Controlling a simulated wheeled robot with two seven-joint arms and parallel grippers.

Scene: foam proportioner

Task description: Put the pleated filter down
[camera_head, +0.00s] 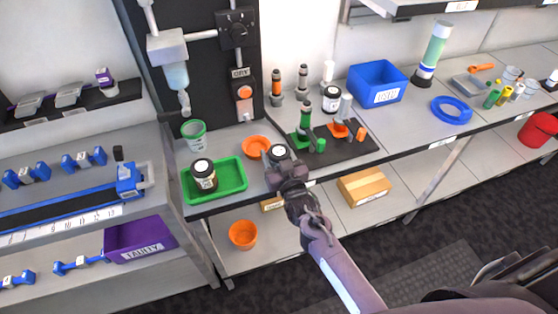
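My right gripper (283,168) is over the front edge of the grey bench, between the green tray and the black mat. Its fingers are around a short dark cylinder with a white round top (278,152), which I take to be the pleated filter. Its pleats cannot be made out, and the gripper hides its lower part. A similar white-topped dark jar (204,176) stands in the green tray (232,190), and another (331,98) stands behind the black mat (358,153). My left gripper is not in view.
An orange dish (256,147) lies just behind the gripper. A green cup (194,134) stands behind the tray. The mat holds green and orange fixtures (340,130). A blue bin (377,84) and blue ring (451,110) are further right. Bare bench (412,124) shows between mat and ring.

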